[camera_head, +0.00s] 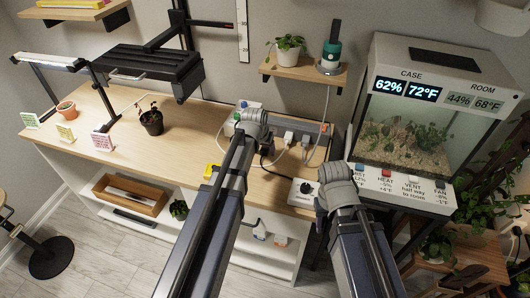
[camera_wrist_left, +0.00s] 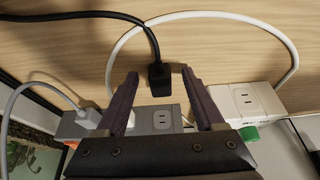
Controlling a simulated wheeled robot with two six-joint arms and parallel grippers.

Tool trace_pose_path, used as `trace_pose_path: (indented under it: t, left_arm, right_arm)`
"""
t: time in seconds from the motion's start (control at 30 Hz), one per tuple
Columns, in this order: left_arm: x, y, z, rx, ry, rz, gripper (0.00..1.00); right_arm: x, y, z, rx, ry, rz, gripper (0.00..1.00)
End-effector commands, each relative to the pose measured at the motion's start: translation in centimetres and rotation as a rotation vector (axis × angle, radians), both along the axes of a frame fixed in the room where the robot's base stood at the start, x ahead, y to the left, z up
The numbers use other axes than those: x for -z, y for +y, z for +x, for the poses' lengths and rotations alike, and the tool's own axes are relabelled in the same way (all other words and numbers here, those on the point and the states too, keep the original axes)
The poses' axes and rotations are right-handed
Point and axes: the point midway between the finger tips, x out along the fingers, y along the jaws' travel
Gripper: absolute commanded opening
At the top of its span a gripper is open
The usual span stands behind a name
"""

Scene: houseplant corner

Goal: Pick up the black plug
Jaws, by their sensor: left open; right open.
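The black plug (camera_wrist_left: 159,82) is on a black cable in the left wrist view. It shows against the wooden tabletop, close to the edge of a grey power strip (camera_wrist_left: 150,118); I cannot tell if they touch. My left gripper (camera_wrist_left: 158,76) is open, with one dark finger on each side of the plug and gaps on both sides. My right gripper (camera_head: 333,190) is open and empty at the bench's front right, beside a white box with a black knob (camera_head: 304,188).
A white cable (camera_wrist_left: 205,14) loops around the plug area. A white outlet block (camera_wrist_left: 243,100) and a grey cable (camera_wrist_left: 28,88) are close by. A glass case (camera_head: 425,125) stands right.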

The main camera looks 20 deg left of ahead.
Motion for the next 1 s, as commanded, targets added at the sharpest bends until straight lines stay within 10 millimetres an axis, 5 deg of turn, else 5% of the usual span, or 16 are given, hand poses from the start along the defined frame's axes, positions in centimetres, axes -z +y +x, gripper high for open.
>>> trace_pose_path:
  t: [0.67, 1.0]
  left_arm:
    - [-0.06, 0.00, -0.02, 0.000, 0.000, 0.000, 0.00]
    - [-0.06, 0.00, -0.01, 0.000, 0.000, 0.000, 0.00]
  right_arm:
    - [-0.06, 0.00, 0.00, 0.000, 0.000, 0.000, 0.46]
    - [-0.06, 0.01, 0.00, 0.000, 0.000, 0.000, 0.46]
